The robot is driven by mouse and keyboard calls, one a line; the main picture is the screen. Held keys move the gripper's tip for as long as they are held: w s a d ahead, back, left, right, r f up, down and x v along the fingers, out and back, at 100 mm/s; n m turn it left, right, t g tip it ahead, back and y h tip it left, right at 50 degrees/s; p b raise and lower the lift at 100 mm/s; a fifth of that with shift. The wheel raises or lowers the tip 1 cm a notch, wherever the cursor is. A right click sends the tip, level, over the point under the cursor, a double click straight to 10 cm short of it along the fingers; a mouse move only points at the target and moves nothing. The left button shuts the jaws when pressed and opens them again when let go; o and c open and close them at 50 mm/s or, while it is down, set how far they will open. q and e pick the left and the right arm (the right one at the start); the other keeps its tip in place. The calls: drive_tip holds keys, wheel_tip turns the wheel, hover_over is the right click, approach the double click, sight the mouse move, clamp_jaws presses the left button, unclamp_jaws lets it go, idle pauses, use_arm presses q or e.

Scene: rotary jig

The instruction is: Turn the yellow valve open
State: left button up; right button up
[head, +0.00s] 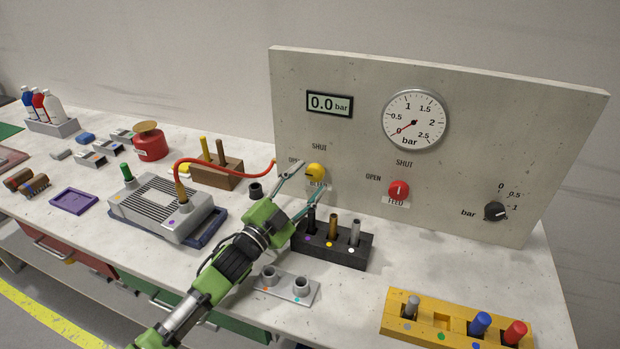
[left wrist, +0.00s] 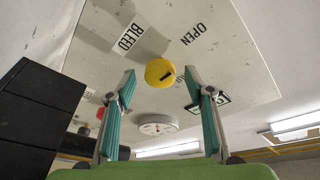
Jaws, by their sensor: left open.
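The yellow valve (head: 315,172) is a round knob on the upright grey panel (head: 450,80), with SHUT printed above it, OPEN to its left and BLEED below. My left gripper (head: 305,184) is open in front of the panel, its fingertips close around the valve. In the left wrist view the yellow valve (left wrist: 160,73) shows between the two fingertips (left wrist: 160,82), with a gap on each side. A short dark mark on the knob lies towards its lower right there, on the side of the partly hidden SHUT label. My right gripper is not in view.
The display (head: 329,104) reads 0.0 bar; the gauge (head: 414,121) needle is near 0. A red FEED knob (head: 399,190) and a black knob (head: 495,211) are to the right. A black block with pegs (head: 332,252) stands below the gripper; a red hose (head: 225,162) runs left of it.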

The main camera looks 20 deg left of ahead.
use_arm(q)
drive_tip(key=v, duration=0.6)
drive_tip(key=shift+w+r, duration=0.1)
idle(0.3)
